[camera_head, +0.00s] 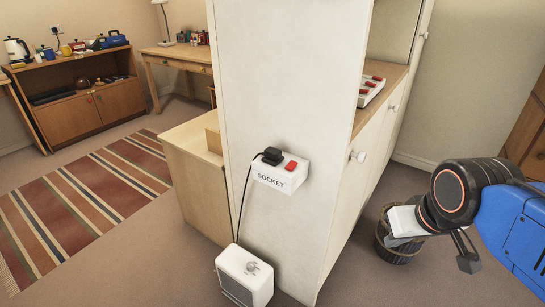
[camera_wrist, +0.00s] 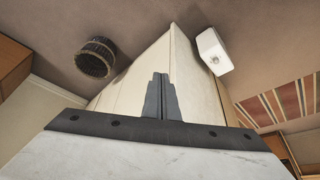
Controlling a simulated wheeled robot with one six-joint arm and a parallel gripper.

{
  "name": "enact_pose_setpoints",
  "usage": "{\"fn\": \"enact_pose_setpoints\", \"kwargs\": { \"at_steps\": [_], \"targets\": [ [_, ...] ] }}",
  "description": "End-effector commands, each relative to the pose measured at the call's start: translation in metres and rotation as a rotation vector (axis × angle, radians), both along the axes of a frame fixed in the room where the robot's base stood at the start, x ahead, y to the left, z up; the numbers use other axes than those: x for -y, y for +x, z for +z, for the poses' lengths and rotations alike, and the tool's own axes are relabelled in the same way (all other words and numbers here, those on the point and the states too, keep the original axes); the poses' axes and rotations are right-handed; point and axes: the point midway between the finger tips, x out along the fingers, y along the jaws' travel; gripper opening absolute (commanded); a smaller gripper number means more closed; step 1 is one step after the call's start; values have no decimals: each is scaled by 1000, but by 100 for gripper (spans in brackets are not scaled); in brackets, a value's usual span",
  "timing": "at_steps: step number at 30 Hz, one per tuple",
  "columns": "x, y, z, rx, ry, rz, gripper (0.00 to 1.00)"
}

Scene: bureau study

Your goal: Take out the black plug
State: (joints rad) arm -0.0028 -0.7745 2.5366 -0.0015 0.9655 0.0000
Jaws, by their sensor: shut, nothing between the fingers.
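The black plug (camera_head: 272,155) sits in the left part of a white socket box marked SOCKET (camera_head: 281,175), on the end panel of the cream cabinet. A red switch (camera_head: 291,166) is to its right. A black cord (camera_head: 243,200) runs from the plug down to a white heater-like box (camera_head: 244,277) on the floor. My gripper (camera_head: 467,258) is to the right of the cabinet, well apart from the plug. In the wrist view my gripper (camera_wrist: 161,82) is shut and empty. The plug cannot be made out there; the white box (camera_wrist: 213,51) shows at upper right.
A wicker basket (camera_head: 397,245) stands on the floor near my arm, and also shows in the wrist view (camera_wrist: 95,58). The cabinet has a protruding knob (camera_head: 358,156). A red-switched white strip (camera_head: 370,91) lies on the counter. A striped rug (camera_head: 90,205) lies at left.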

Motion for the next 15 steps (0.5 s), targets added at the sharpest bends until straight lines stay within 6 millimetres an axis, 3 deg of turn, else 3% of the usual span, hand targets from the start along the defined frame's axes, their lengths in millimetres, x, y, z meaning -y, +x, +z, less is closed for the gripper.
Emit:
{"fn": "enact_pose_setpoints", "kwargs": {
  "at_steps": [5,11,15],
  "targets": [
    [0,0,0,0,0,0,2],
    [-5,11,14,-15,10,-15,48],
    [-18,37,48,-46,30,-60,48]
  ]
}}
